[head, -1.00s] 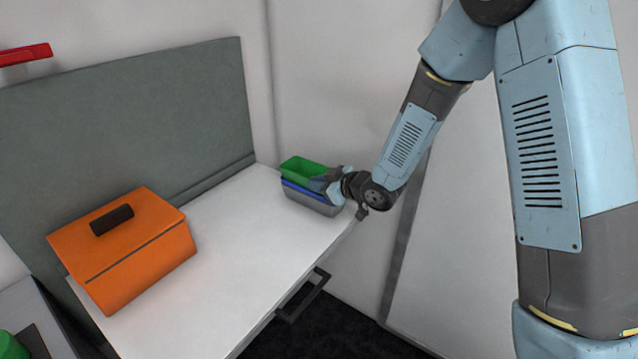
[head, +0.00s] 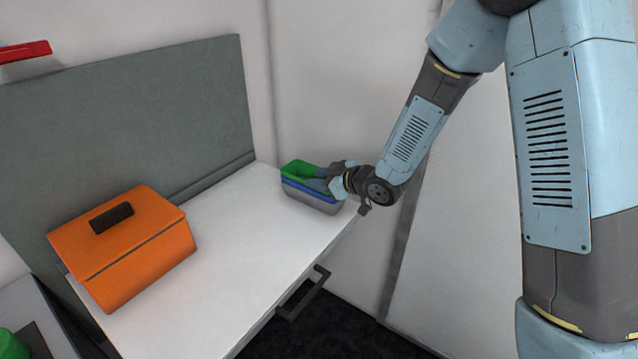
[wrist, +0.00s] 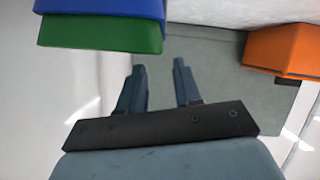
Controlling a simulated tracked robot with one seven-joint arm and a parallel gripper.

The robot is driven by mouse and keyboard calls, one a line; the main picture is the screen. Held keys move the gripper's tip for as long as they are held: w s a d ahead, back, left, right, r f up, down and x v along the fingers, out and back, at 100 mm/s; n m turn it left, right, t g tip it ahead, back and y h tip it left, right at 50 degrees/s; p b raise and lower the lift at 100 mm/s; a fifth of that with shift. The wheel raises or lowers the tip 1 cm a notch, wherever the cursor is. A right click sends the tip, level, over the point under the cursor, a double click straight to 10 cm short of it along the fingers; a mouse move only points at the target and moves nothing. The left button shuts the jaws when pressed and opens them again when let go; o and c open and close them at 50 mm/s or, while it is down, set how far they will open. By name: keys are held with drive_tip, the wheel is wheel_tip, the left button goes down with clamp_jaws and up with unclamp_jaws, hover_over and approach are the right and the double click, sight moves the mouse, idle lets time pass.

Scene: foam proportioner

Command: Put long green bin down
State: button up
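The long green bin (head: 298,168) sits nested on top of a blue bin (head: 304,187) at the far end of the white worktop. In the wrist view the green bin (wrist: 95,34) and the blue bin (wrist: 100,8) fill the upper left. My gripper (head: 318,183) is at the right side of the stack in the head view. In the wrist view its two fingers (wrist: 160,66) are spread with nothing between them, and the green bin's edge lies just beyond the left fingertip. Contact there cannot be told.
A grey bin (head: 320,204) is at the bottom of the stack. An orange toolbox (head: 130,245) stands on the near left of the worktop (head: 235,230); the stretch between is clear. A grey back panel (head: 120,120) rises behind. A dark handle (head: 303,293) juts from the front edge.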

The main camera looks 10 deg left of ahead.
drive_tip(key=s+d+r+m+t+h, duration=0.1)
drive_tip(key=d+r+m+h, duration=0.3)
drive_tip(key=d, duration=0.6)
drive_tip(key=s+d+r+m+t+h, duration=0.1)
drive_tip(key=d+r+t+h, duration=0.15)
drive_tip(key=d+r, duration=0.6)
drive_tip(key=s+d+r+m+t+h, duration=0.1)
drive_tip(key=s+d+r+m+h, duration=0.2)
drive_tip(key=d, duration=0.8)
drive_tip(key=s+d+r+m+g+h, duration=0.1)
drive_tip(key=s+d+r+m, duration=0.1)
drive_tip(key=s, duration=0.4)
drive_tip(key=s+d+r+m+g, duration=0.2)
drive_tip(key=s+d+m, duration=0.1)
drive_tip(key=s, duration=0.4)
drive_tip(key=s+d+r+m+g+h, duration=0.1)
drive_tip(key=s+d+r+m+g, duration=0.1)
drive_tip(key=s+d, duration=0.3)
drive_tip(key=shift+s+r+m+h, duration=0.4)
drive_tip(key=shift+s+r, duration=0.15)
drive_tip(key=shift+s, duration=0.65)
